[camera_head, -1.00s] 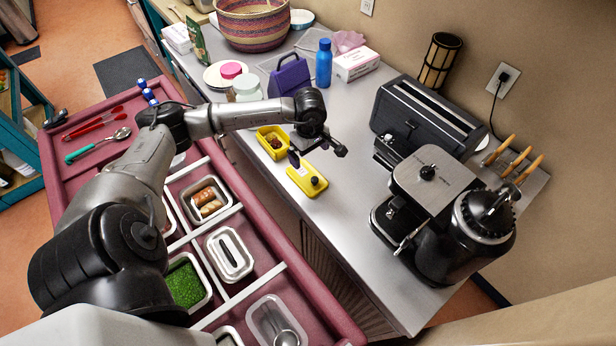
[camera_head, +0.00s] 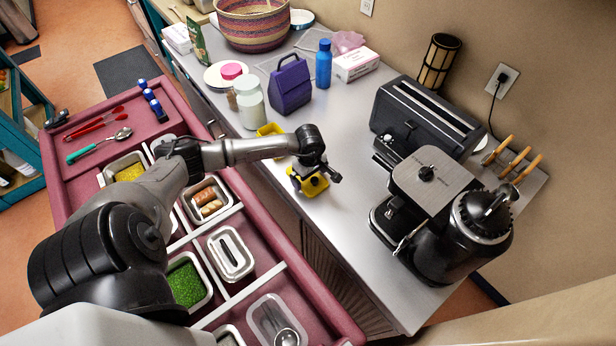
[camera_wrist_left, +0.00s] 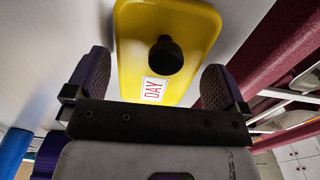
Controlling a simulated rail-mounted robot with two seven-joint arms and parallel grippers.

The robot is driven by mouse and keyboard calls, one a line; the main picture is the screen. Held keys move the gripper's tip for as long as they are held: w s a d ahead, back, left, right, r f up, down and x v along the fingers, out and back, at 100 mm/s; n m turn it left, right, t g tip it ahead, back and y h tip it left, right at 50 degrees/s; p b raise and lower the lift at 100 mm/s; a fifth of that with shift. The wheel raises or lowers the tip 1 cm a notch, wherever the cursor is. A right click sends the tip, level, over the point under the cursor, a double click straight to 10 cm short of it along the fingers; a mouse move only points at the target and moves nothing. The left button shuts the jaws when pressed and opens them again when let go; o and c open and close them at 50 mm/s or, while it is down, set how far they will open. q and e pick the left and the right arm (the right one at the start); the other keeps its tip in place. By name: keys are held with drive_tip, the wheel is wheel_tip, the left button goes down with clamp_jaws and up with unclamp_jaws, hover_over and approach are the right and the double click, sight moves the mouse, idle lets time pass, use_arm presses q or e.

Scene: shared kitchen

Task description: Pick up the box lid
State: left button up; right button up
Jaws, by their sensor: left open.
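The box lid (camera_head: 318,186) is yellow and lies flat on the grey counter near its front edge. In the left wrist view the lid (camera_wrist_left: 195,35) shows a black round knob (camera_wrist_left: 165,56) and a white label reading "DAY". My left gripper (camera_head: 312,172) is over the lid and partly hides it in the head view. In the left wrist view the left gripper (camera_wrist_left: 155,85) is open, its two purple-padded fingers apart to either side of the lid's near end. Nothing is held. The yellow box (camera_head: 268,129) is mostly hidden behind my left arm. My right gripper is out of view.
A black toaster (camera_head: 425,120) and a coffee machine (camera_head: 440,205) stand to the right. A maroon tray cart (camera_head: 290,255) with food containers is in front.

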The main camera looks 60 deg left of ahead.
use_arm(q)
drive_tip(key=shift+f, duration=0.5)
drive_tip(key=shift+c, duration=0.3)
drive_tip(key=c, duration=0.6)
drive_tip(key=shift+r, duration=0.1)
